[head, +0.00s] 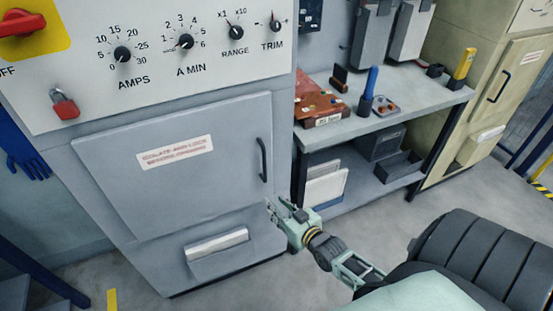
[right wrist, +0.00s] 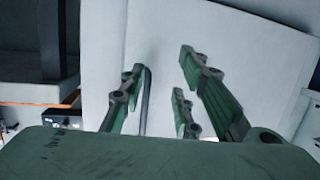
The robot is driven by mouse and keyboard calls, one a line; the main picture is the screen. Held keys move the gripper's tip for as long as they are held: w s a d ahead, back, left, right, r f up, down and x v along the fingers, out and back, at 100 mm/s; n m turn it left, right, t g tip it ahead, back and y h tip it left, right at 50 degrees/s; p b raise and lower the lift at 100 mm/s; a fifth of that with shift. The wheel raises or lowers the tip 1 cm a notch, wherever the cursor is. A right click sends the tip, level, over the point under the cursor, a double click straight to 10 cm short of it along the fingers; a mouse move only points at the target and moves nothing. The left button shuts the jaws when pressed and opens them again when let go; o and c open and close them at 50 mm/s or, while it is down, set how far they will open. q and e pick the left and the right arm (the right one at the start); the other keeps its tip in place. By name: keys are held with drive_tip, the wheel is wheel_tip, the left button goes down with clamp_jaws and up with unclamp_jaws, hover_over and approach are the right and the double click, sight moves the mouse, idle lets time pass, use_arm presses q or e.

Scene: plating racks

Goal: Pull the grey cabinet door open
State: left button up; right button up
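The grey cabinet door (head: 180,195) carries a red-lettered label and looks shut in its frame. Its dark vertical handle (head: 263,160) is near the right edge. My right gripper (head: 277,207) is below and slightly right of the handle in the head view, in front of the cabinet's right side. In the right wrist view the gripper (right wrist: 160,88) is open, with its fingers spread toward the pale grey door (right wrist: 235,40). The dark handle (right wrist: 147,100) shows beside the left finger, inside the gap; I cannot tell whether they touch. My left gripper is out of view.
A control panel (head: 210,70) with knobs and a red padlock (head: 63,103) is above the door. A pale slot bin (head: 217,245) is below it. A workbench (head: 425,85) with tools stands right of the cabinet. The floor in front (head: 215,290) is clear.

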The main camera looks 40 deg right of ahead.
sight(265, 162)
wheel_tip(265, 162, up, 11)
drive_tip(key=w+d+t, duration=0.2)
drive_tip(key=t, duration=0.1)
drive_tip(key=w, duration=0.8)
drive_tip(key=shift+r+p, duration=0.1)
drive_tip(key=shift+p, duration=0.3)
drive_tip(key=shift+s, duration=0.1)
drive_tip(key=shift+c, duration=0.6)
clamp_jaws()
